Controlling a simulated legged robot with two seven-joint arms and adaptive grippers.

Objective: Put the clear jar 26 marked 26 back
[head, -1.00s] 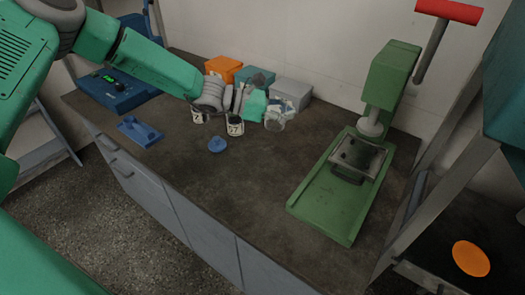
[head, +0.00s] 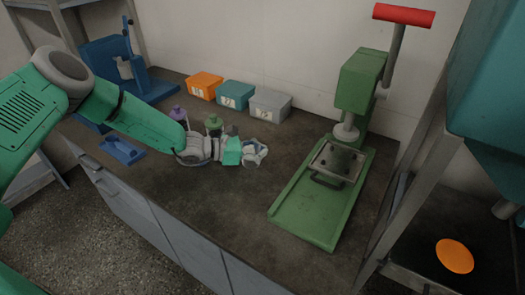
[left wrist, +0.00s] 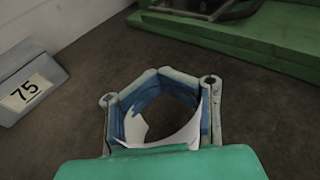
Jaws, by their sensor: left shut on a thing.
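My left gripper (head: 256,152) reaches in from the left, low over the bench, in front of the grey box. It is shut around a clear jar, mostly hidden by the fingers in the head view. In the left wrist view the fingers (left wrist: 160,112) ring the see-through jar (left wrist: 160,125), with white patches at its near side. I cannot read a number on it. A purple-topped jar (head: 179,114) and a green-topped jar (head: 214,123) stand behind my left arm, partly hidden. My right gripper is not in view.
Orange (head: 205,82), teal (head: 236,91) and grey (head: 270,102) boxes with number labels stand along the wall. A green press (head: 310,222) with a red handle is at right. A blue tray (head: 122,151) lies at left. The bench front middle is clear.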

